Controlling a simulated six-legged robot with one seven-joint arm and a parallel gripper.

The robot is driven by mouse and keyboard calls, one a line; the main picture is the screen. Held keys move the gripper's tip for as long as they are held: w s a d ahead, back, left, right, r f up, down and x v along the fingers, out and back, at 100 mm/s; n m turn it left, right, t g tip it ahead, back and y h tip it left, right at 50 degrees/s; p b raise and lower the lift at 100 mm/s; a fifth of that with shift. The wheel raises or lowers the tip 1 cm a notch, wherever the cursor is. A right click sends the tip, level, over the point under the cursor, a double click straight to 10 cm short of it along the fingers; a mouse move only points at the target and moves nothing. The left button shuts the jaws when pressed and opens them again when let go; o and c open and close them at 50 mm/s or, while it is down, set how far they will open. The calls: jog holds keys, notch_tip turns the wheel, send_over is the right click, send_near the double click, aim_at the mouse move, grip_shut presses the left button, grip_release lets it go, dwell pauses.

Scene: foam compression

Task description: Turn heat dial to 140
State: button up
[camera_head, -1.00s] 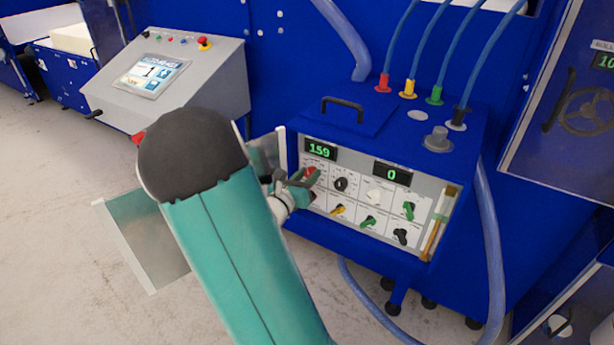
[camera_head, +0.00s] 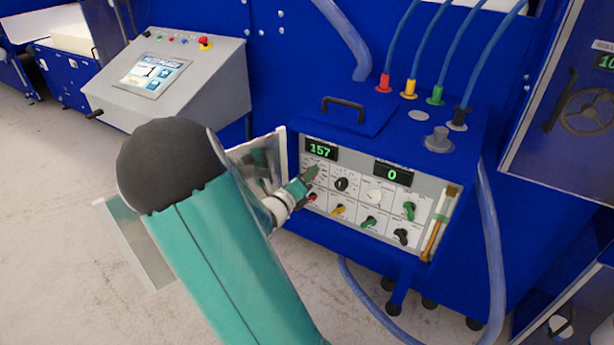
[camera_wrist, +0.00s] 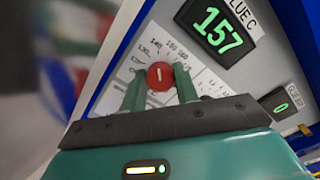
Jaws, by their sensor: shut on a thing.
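The red heat dial (camera_wrist: 160,75) sits on a pale panel with a printed number scale around it in the wrist view. My gripper (camera_wrist: 159,83) has one finger on each side of the dial and is shut on it. In the head view my gripper (camera_head: 310,175) is at the upper left of the control panel and hides the dial. The green display (camera_head: 320,149) above it reads 157, and it also shows in the wrist view (camera_wrist: 217,30).
A second display (camera_head: 393,174) reads 0. Black (camera_head: 341,184), white (camera_head: 375,197), yellow (camera_head: 338,209) and green (camera_head: 369,222) knobs sit close by. A metal flap (camera_head: 262,160) stands open beside my wrist. A grey touchscreen console (camera_head: 200,95) stands at the left.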

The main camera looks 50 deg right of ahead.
dwell(0.4)
jog(key=o, duration=1)
jog(key=a, duration=0.4)
jog(key=s+a, duration=0.1)
jog(key=a, duration=0.8)
jog(key=shift+s+a, duration=0.15)
jog(key=shift+a, duration=0.25)
